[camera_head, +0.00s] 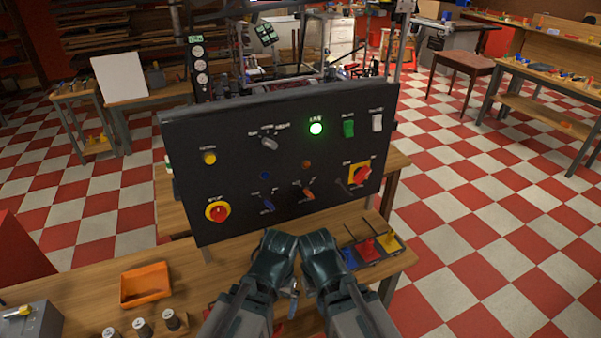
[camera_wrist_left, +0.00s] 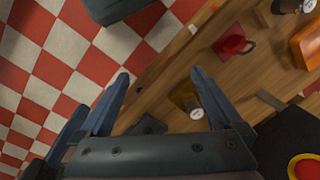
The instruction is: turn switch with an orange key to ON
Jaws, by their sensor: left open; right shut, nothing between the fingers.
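The black panel (camera_head: 230,130) stands upright on the bench. A switch with an orange key (camera_head: 308,193) sits low and right of centre on it; its label is too small to read. In the left wrist view my left gripper (camera_wrist_left: 160,78) is open and empty, over the bench edge. The right is shut and empty.
An orange tray (camera_head: 146,284) and several spools stand on the left. Coloured items (camera_head: 367,248) lie at the right.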

